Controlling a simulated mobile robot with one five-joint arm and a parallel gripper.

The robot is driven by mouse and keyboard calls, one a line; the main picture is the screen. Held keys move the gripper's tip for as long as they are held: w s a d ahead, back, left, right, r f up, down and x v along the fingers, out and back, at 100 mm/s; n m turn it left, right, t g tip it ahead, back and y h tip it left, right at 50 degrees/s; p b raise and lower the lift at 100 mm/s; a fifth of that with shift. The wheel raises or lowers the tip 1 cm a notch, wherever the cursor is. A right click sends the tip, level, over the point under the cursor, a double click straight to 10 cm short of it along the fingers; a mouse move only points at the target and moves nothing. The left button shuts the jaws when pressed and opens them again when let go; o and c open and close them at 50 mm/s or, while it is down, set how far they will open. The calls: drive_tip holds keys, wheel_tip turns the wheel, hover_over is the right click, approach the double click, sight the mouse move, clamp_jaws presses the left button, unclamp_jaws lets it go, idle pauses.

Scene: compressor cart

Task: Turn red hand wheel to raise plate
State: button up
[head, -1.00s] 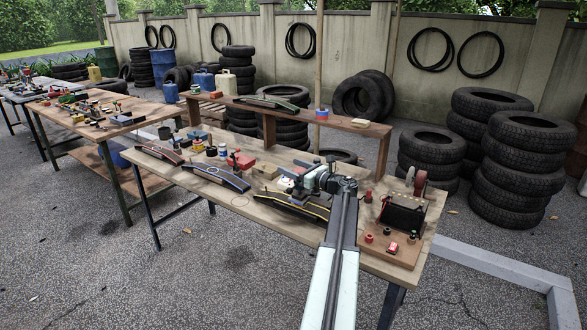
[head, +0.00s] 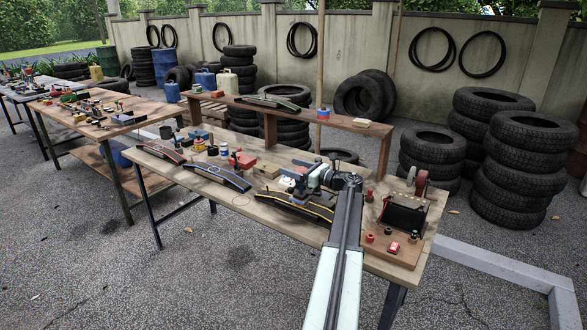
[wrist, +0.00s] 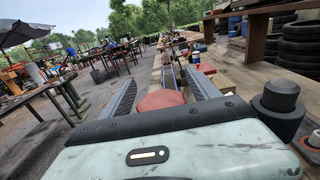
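In the wrist view a dull red rounded thing (wrist: 160,101) shows between the two ridged fingers of my gripper (wrist: 166,92); its lower part is hidden by the gripper body. It may be the red hand wheel, but I cannot tell for sure. The fingers stand apart, with gaps on both sides of it. In the head view my gripper (head: 300,186) is low over the workbench, pointing left, above the yellow-edged dark ramp (head: 298,206). No red wheel shows clearly there, as my arm covers that spot. A red upright part (head: 421,183) stands behind a dark box at right.
The wooden workbench (head: 240,203) carries a blue-edged ramp (head: 217,176), a red box (head: 243,161) and small cans. A raised shelf (head: 345,121) runs along its back. A board (head: 385,243) with small red parts lies at right. Tyre stacks (head: 518,170) stand beyond.

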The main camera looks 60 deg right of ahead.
drive_tip(key=s, duration=0.8)
idle(0.4)
